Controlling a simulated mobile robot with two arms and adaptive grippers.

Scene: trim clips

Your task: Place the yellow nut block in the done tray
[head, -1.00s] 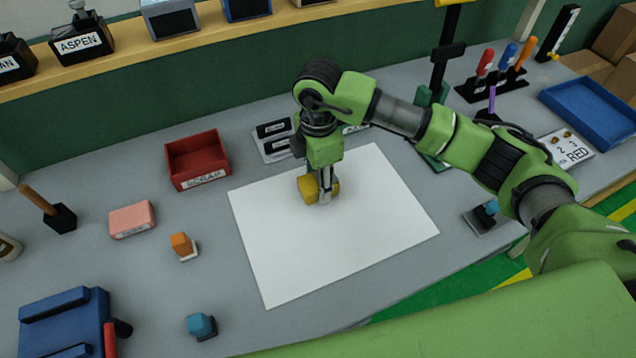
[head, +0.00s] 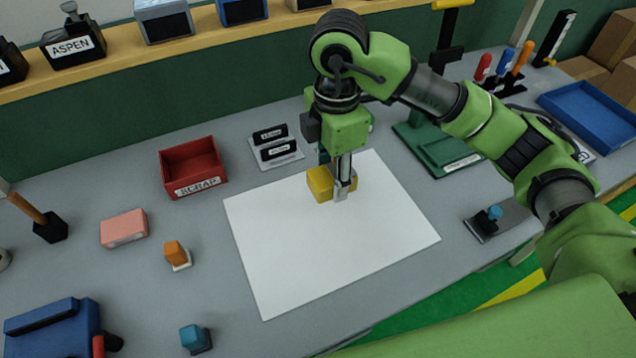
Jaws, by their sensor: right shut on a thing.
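The yellow nut block (head: 320,184) is held in my right gripper (head: 341,192), which points down over the back part of a white sheet (head: 330,245). The fingers are shut on the block and cover its right part. It seems to be a little above the sheet, but the gap is hard to judge. A shallow blue tray (head: 590,117) lies empty at the far right of the bench; no label on it can be read. My left gripper is not in view.
A red tray marked SCRAP (head: 195,170) stands left of the sheet. A green stand (head: 437,150) is between the sheet and the blue tray, with screwdrivers (head: 510,70) in a rack behind. Small orange (head: 176,252) and teal (head: 195,338) blocks sit at left.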

